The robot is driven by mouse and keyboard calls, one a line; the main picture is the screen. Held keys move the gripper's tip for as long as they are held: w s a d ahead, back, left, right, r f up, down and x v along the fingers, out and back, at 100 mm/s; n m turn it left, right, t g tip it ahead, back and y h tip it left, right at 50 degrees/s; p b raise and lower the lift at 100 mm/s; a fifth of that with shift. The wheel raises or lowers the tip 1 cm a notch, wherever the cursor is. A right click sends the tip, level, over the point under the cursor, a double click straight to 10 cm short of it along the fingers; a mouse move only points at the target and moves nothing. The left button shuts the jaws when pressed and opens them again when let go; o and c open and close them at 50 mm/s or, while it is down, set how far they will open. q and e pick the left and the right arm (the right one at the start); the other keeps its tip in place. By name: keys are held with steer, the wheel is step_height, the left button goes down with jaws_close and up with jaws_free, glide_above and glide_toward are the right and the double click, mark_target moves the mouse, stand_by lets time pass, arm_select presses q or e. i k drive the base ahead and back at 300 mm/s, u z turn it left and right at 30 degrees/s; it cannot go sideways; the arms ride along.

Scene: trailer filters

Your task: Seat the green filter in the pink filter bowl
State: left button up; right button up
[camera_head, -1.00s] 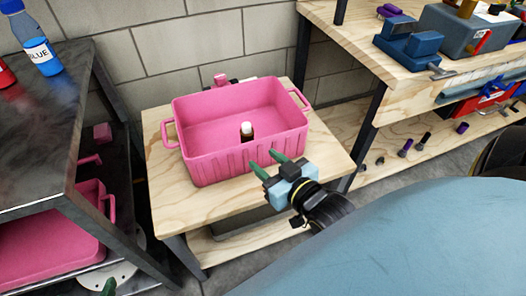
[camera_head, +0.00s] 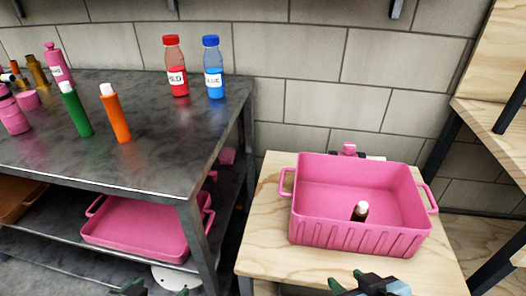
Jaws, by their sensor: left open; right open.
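The green filter (camera_head: 76,112), a green cylinder with a white top, stands upright on the dark metal table (camera_head: 165,150). A pink cylindrical piece (camera_head: 13,114) stands at the left edge, partly cut off, with a short pink piece (camera_head: 29,99) behind it; I cannot tell which is the filter bowl. My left gripper (camera_head: 157,291) shows only its green fingertips at the bottom edge, open and empty, well below the table top. My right gripper (camera_head: 349,280) is open and empty at the bottom edge, in front of the pink crate (camera_head: 345,236).
An orange filter (camera_head: 116,116) stands close right of the green one. A pink bottle (camera_head: 58,66), red bottle (camera_head: 175,68) and blue bottle (camera_head: 213,68) stand farther back. The crate holds a small dark white-capped bottle (camera_head: 360,211). A pink tray (camera_head: 140,228) sits on the lower shelf.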

mark_target(12, 116)
steer(key=u, duration=1.9)
steer(key=k, duration=0.5)
steer(key=u, duration=1.05)
steer(key=i, duration=0.8)
steer(key=z, duration=0.4)
steer(key=i, duration=1.35)
steer(key=z, duration=1.1)
